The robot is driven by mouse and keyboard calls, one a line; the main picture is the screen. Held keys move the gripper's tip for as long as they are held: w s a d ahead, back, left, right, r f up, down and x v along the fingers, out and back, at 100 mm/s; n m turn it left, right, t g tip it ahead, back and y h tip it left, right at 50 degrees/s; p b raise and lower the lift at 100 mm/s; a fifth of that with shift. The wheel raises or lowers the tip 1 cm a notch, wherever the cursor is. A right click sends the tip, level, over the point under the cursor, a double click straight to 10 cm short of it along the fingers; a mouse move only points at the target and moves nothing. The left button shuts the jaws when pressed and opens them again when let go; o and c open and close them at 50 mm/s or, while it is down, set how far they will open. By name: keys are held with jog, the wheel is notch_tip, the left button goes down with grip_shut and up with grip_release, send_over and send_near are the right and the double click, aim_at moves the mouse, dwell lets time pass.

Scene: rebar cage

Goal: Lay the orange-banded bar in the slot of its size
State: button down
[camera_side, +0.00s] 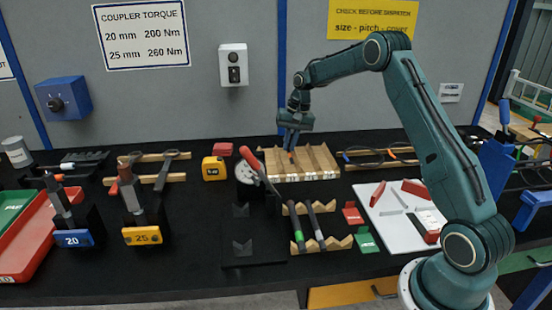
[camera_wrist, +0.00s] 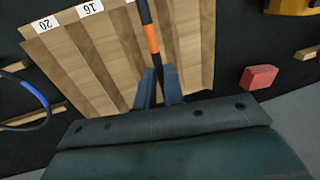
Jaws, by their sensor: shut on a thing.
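The orange-banded bar (camera_wrist: 151,38) is dark with one orange band and runs up the middle of the wrist view. My gripper (camera_wrist: 159,84) is shut on it, with a blue finger on each side. The bar is over the slotted wooden block (camera_wrist: 110,55), to the right of the slots labelled 20 and 16. I cannot tell whether it touches the wood. In the side view my gripper (camera_side: 291,148) is just above the slotted block (camera_side: 318,160), towards its left part. The bar is mostly hidden there.
A wooden V-rack (camera_side: 338,243) holds a green-banded bar (camera_side: 296,228) and another dark bar. A red block (camera_wrist: 259,77) lies right of the slotted block. A yellow tape measure (camera_side: 214,168) and a dial tool (camera_side: 250,172) stand to the left. A white board (camera_side: 390,225) lies front right.

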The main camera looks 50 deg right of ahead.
jog(key=shift+f, duration=1.05)
jog(key=c, duration=1.4)
grip_release()
jog(key=shift+c, duration=0.2)
notch_tip(320, 180, up, 14)
jog(key=s+d, duration=0.1)
jog(key=shift+s+d+f, duration=0.2)
jog(key=shift+s+d, duration=0.15)
jog(key=shift+s, duration=0.05)
